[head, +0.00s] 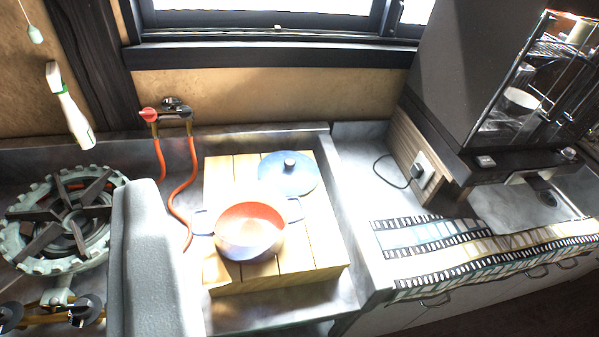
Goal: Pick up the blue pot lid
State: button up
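The blue pot lid (288,173) has a dark round knob. It lies flat on the wooden slatted board, at the back right behind the pot. The blue pot (250,236) has an orange inside and two side handles. It stands uncovered on the board and looks empty; its rim comes close to the lid's front edge. A grey rounded part of my arm (153,262) rises from the bottom edge, left of the board and apart from the lid. No fingertips can be made out, so I cannot see whether my gripper is open or shut.
The wooden board (315,245) sits on a grey counter. A gas burner (65,222) stands at the left, with an orange hose (182,185) behind my arm. A window ledge runs along the back. At the right are a patterned cloth (480,255) and a dark cabinet (470,80).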

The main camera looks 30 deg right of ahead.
aim_at(295, 173)
jog(key=z, duration=0.1)
jog(key=i, duration=1)
jog(key=u, duration=0.1)
